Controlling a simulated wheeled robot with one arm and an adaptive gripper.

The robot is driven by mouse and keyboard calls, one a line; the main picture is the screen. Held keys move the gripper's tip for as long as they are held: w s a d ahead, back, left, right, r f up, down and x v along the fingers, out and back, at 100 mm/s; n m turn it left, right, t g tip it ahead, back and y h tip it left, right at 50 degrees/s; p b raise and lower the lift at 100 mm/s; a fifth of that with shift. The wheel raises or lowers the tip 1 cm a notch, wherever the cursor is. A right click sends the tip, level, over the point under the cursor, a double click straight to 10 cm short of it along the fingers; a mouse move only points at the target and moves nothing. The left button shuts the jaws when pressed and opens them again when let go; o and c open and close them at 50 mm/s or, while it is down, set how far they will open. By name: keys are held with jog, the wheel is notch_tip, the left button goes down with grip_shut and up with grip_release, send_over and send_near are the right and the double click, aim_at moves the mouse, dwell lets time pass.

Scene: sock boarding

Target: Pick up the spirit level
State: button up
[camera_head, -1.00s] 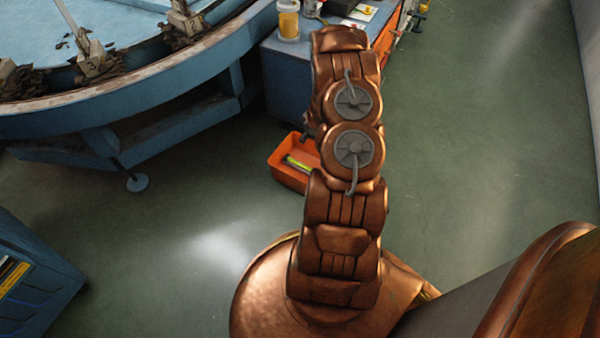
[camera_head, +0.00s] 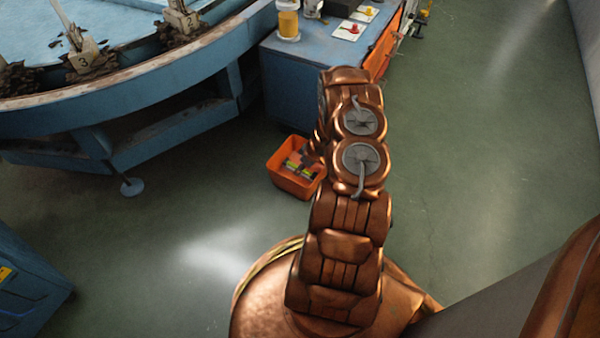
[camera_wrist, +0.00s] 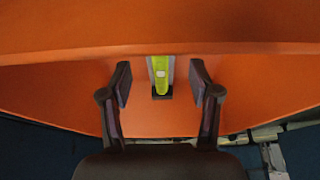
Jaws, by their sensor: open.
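The spirit level (camera_wrist: 161,74) is a narrow yellow-green bar with a pale vial and a dark end. It lies in an orange bin (camera_wrist: 60,95). In the wrist view my gripper (camera_wrist: 160,82) is open, with one finger on each side of the level's end and a gap to both. The level's far part is hidden behind the bin's rim. In the head view the bin (camera_head: 291,183) stands on the floor left of my arm. A small yellow-green part of the level (camera_head: 292,165) shows inside it, and my arm hides much of my gripper.
A blue workbench (camera_head: 325,52) with a yellow jar (camera_head: 288,22) stands behind the bin. A large round blue table (camera_head: 150,95) is at the upper left. A blue cabinet (camera_head: 30,285) stands at the lower left. Green floor on the right is clear.

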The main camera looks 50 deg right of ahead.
jog(key=x, duration=0.2)
jog(key=shift+w+f+b, duration=0.2)
jog(key=shift+f+b, duration=0.15)
grip_shut()
